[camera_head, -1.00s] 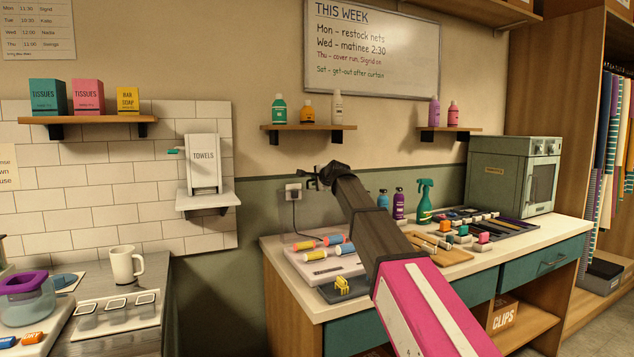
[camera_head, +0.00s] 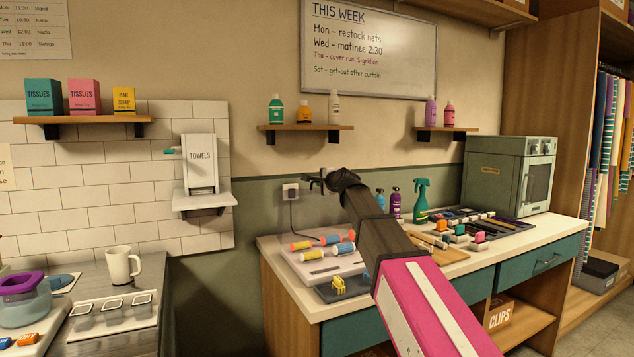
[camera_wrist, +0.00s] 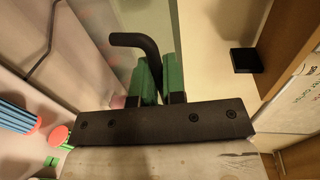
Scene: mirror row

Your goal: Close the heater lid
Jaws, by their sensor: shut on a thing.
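The heater (camera_head: 325,273) is a pale, low box on the counter with several coloured rollers (camera_head: 326,242) on top, uncovered. Some blue rollers with red ends (camera_wrist: 18,120) show at the left of the wrist view. My gripper (camera_head: 320,179) is above the heater's back side, near the wall. In the wrist view its green fingers (camera_wrist: 159,80) are shut on a black bent handle (camera_wrist: 137,41). A pale see-through panel behind the handle (camera_wrist: 147,18) may be the raised lid.
A dark tray with yellow clips (camera_head: 340,287) lies before the heater. Bottles (camera_head: 395,203), a green spray bottle (camera_head: 421,200) and a tool tray (camera_head: 485,225) stand right. A socket with a cord (camera_head: 290,192) is on the wall behind. A shelf (camera_head: 305,128) hangs above.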

